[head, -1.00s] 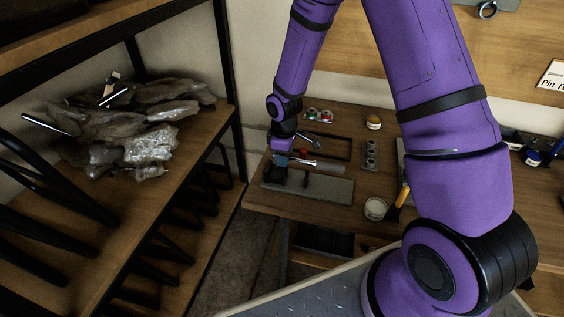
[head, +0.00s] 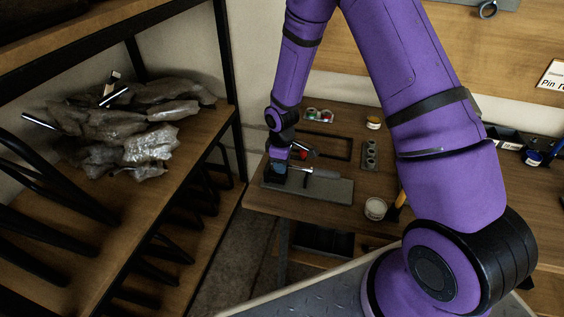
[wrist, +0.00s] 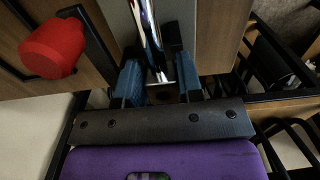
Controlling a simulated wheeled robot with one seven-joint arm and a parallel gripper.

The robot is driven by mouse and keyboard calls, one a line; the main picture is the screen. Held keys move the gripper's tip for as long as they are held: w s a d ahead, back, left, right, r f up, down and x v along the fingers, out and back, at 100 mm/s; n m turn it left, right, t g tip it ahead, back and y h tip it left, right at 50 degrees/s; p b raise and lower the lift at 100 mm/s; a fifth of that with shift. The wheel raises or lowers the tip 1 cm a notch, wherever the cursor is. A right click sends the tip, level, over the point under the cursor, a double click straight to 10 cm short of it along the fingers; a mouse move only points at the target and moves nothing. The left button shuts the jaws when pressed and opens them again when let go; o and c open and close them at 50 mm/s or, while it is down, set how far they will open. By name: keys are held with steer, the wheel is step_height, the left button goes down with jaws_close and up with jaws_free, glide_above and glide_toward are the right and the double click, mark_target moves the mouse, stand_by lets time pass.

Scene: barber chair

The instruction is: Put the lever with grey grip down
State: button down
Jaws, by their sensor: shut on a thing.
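The lever with the grey grip (head: 322,173) is at the left end of the workbench in the head view, low over or on a grey mat (head: 335,191). I cannot tell whether it touches the mat. In the wrist view its chrome shaft (wrist: 150,28) runs between my blue finger pads. My gripper (head: 279,172) is shut on the chrome part, near the mat's left end. It also shows in the wrist view (wrist: 160,80). The grey grip is not clear in the wrist view.
A red knob (wrist: 54,48) lies left of my gripper in the wrist view. A black frame (head: 335,147), a grey block with holes (head: 370,155) and a round tin (head: 375,208) stand nearby. A shelf with wrapped bags (head: 125,125) is at the left.

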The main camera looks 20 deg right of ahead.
steer(key=shift+f, duration=0.3)
steer(key=c, duration=1.1)
jaws_free()
steer(key=shift+s, duration=0.1)
steer(key=shift+o, duration=0.2)
step_height(320, 180, up, 14)
steer(key=shift+f, duration=0.25)
